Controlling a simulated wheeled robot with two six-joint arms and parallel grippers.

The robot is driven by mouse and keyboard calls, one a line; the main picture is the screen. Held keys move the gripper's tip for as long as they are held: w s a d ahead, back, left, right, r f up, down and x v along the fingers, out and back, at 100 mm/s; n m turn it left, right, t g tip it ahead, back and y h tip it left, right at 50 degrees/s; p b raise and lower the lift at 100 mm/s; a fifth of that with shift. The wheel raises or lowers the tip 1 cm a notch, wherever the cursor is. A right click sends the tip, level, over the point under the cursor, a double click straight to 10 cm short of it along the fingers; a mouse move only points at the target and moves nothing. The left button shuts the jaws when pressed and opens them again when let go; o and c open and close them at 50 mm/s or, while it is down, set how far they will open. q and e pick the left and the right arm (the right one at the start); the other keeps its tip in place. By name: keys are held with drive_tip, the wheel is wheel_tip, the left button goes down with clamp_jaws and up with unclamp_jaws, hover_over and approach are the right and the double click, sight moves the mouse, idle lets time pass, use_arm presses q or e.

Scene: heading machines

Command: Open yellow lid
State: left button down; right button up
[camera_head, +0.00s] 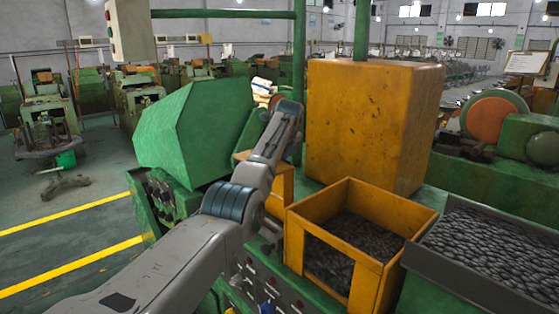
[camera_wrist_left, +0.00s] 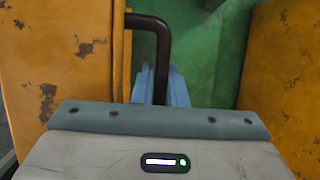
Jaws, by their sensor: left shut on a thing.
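A scuffed yellow panel (camera_wrist_left: 60,60), which looks like the yellow lid, fills the left of the left wrist view. A black bent bar handle (camera_wrist_left: 163,40) sticks out from its right side. My left gripper (camera_wrist_left: 157,85) has its blue-grey fingers shut on the lower part of this handle. In the head view my left arm reaches forward and hides the gripper and the handle. A small yellow part (camera_head: 281,187) shows behind my arm, partly hidden, and may be the lid. How far the lid stands open cannot be told. My right gripper is not in view.
A large yellow housing (camera_head: 370,125) stands just right of my arm. A yellow open bin (camera_head: 292,245) with dark metal parts and a grey tray (camera_head: 440,268) of parts are nearer. A green angled cover (camera_head: 185,130) stands left. Marked floor lies at far left.

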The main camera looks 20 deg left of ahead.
use_arm(q)
drive_tip(key=c, duration=1.7)
unclamp_jaws()
drive_tip(key=shift+c, duration=0.2)
drive_tip(key=shift+s+d+r+b, duration=0.15)
drive_tip(key=shift+r+b, duration=0.1)
drive_tip(key=shift+b, duration=0.15)
drive_tip(key=b+v, duration=0.4)
drive_tip(key=v, duration=0.6)
drive_tip(key=shift+b, duration=0.4)
